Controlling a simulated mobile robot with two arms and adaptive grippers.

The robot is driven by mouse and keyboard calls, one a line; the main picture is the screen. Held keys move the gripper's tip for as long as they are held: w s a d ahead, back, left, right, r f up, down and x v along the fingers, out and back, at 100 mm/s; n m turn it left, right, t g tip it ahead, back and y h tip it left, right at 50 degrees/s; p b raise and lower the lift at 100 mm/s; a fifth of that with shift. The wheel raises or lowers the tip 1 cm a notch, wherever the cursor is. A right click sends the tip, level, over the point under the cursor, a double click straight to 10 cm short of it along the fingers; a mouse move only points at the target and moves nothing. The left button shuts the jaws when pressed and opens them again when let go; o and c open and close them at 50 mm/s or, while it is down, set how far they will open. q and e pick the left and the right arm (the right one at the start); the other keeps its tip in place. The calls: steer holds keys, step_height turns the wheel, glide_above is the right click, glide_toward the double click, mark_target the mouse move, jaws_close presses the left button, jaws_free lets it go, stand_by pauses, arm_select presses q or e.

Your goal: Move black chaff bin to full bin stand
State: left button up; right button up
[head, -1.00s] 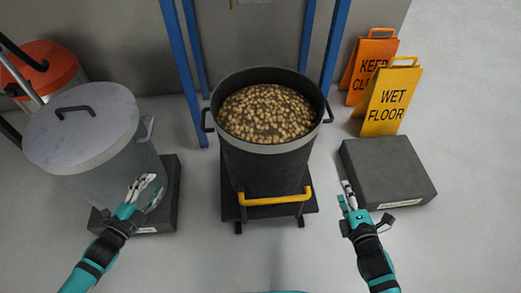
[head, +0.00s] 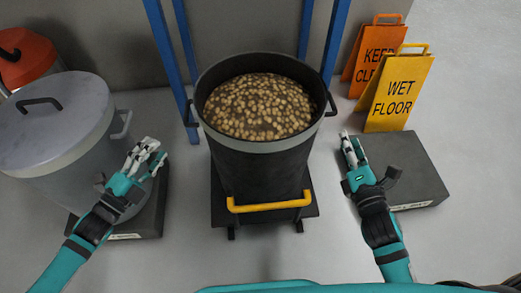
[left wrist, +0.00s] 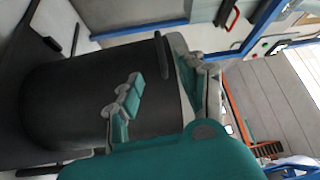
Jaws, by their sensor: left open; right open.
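The black chaff bin (head: 258,165) is full of brown, grain-like pieces (head: 258,106). It stands upright on a dark wheeled platform with a yellow handle (head: 270,204). It has a side handle at each side of its rim. My left gripper (head: 146,160) is open and empty, left of the bin and apart from it. In the left wrist view my left fingers (left wrist: 165,92) show in front of a dark bin wall (left wrist: 70,105). My right gripper (head: 352,150) is open and empty, right of the bin. A dark low stand (head: 405,170) lies beyond it; its label is too small to read.
A grey lidded bin (head: 60,135) stands on another dark low stand (head: 150,215) at left. Blue posts (head: 168,60) rise behind the black bin. Orange (head: 372,60) and yellow (head: 400,95) floor signs stand at back right. An orange-topped container (head: 25,60) is at far left.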

mark_target(187, 110)
arm_select(q)
steer(key=x, duration=1.4)
steer(key=shift+w+d, duration=0.2)
arm_select(e)
steer(key=w, duration=1.4)
steer(key=shift+w+a, duration=0.25)
steer(key=shift+a, duration=0.05)
arm_select(q)
steer(key=shift+f, duration=0.1)
jaws_close()
arm_select(e)
jaws_close()
steer(key=shift+r, duration=0.2)
